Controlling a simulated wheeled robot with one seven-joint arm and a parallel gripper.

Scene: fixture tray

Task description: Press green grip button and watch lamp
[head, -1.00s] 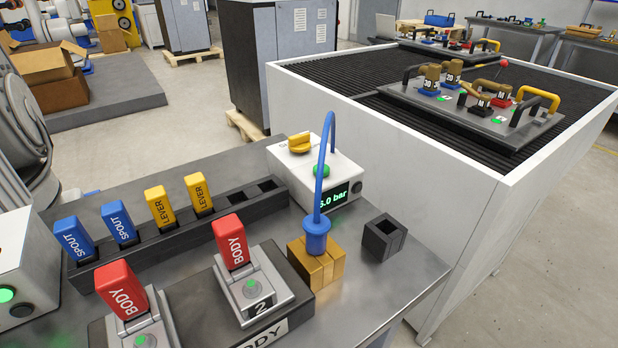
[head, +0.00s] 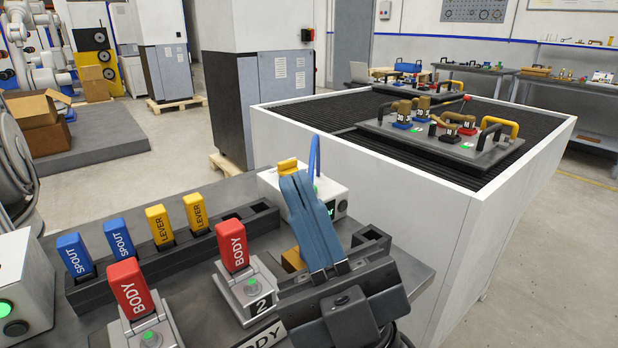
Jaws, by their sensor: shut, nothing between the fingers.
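My gripper (head: 290,180) is shut and empty, its blue-grey fingers pointing up and away over the right part of the bench. Behind the fingers stands a white box (head: 329,186) with a yellow knob (head: 287,165) and a green readout, now mostly covered. The box's green button is hidden by the fingers. Two red BODY grips (head: 231,245) (head: 130,288) stand on grey holders with small green buttons (head: 251,281) (head: 148,336). A white box at the left edge carries a lit green round light or button (head: 5,307). I cannot tell any contact with a button.
Blue SPOUT (head: 118,236) and yellow LEVER (head: 160,224) pieces stand in a black rack. A white-walled table (head: 380,172) holds fixture trays (head: 440,138) behind.

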